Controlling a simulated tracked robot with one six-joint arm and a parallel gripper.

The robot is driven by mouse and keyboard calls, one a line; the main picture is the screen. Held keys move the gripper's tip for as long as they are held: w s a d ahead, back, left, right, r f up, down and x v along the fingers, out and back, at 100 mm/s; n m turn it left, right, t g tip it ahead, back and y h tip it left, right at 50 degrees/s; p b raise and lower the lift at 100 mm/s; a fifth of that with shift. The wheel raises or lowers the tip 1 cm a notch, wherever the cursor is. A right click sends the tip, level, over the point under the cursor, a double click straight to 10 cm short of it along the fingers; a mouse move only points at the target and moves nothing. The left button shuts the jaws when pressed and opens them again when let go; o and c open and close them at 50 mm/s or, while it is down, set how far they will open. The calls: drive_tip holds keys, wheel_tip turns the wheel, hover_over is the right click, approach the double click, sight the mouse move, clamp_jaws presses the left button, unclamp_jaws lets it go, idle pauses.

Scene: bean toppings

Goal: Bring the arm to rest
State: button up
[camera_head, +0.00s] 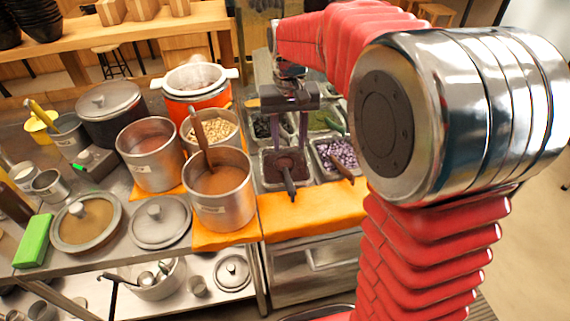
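My red, sleeved arm (425,250) rises at the right, bends at a large metal joint and reaches back to the left. My gripper (289,148) points down over the topping trays, its two dark fingers apart with nothing seen between them. Below it is a tray of dark red topping (272,168) with a dark-handled scoop (287,180). The gap between fingertips and scoop is hard to judge. My arm hides part of the right side.
A tray of purple beans (338,153) with a brown handle sits right of the dark red tray. Steel pots, including one with a ladle (220,195), crowd the left counter. An orange cloth (312,212) lies in front of the trays. A green box (34,241) stands at far left.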

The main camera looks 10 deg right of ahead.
drive_tip(key=shift+r, duration=0.5)
drive_tip(key=s+r+t, duration=0.1)
drive_tip(key=s+t, duration=0.1)
drive_tip(key=s, duration=0.9)
drive_tip(key=s+r+n+t, duration=0.1)
drive_tip(key=s+t, duration=0.2)
drive_tip(key=s, duration=0.9)
drive_tip(key=shift+d+r+t, duration=0.25)
drive_tip(key=shift+d+t, duration=0.05)
drive_tip(key=shift+d, duration=0.05)
idle(0.8)
